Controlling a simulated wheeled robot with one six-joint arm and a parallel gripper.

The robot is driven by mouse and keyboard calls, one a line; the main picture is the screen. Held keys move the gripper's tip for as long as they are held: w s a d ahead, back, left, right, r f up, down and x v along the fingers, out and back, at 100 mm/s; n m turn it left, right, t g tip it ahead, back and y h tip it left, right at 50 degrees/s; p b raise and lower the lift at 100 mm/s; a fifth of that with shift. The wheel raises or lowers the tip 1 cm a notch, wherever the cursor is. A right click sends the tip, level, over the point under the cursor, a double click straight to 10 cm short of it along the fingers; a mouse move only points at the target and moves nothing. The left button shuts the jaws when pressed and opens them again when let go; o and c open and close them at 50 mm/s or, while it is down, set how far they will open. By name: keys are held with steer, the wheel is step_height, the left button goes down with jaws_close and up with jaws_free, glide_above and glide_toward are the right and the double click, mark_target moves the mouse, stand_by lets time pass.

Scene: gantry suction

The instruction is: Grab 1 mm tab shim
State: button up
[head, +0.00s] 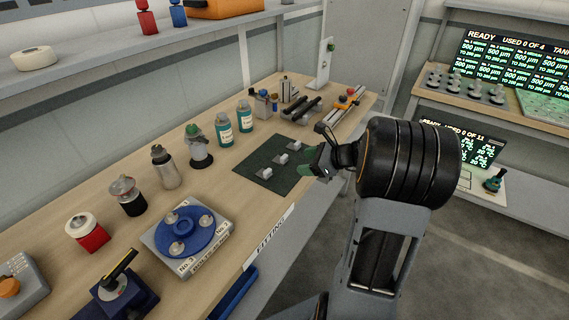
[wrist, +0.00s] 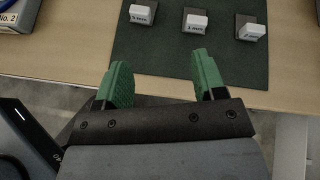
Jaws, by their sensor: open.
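Three small white tab shims stand in a row on a dark green mat (head: 258,158), each in a small dark holder. In the wrist view the middle tab shim (wrist: 196,23) seems to read 1 mm. The labels on the left shim (wrist: 140,14) and the right shim (wrist: 251,30) are too blurred to be sure of. In the head view the middle shim (head: 282,159) is on the mat. My gripper (wrist: 162,75) is open and empty, its green fingers short of the row, with the middle shim ahead of the right finger. It also shows in the head view (head: 314,166) by the mat's right edge.
A blue turntable fixture (head: 187,232) stands on the bench nearer me. Teal bottles (head: 224,130) and canisters line the back. Black rails (head: 300,108) lie beyond the mat. The bench's front edge bears a FITTING label (head: 271,236). Bare bench top lies around the mat.

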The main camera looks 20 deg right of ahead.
steer(key=w+d+f+m+t, duration=0.1)
steer(key=w+d+m+t, duration=0.1)
steer(key=d+m, duration=0.15)
glide_toward(285, 156)
steer(key=x, duration=0.3)
steer(key=shift+w+a+f, duration=0.1)
steer(key=shift+w+a, duration=0.05)
steer(key=shift+w, duration=0.05)
steer(key=shift+h, duration=0.3)
steer(key=shift+a+x, duration=0.2)
steer(key=shift+x, duration=3.05)
steer(key=shift+s, duration=0.1)
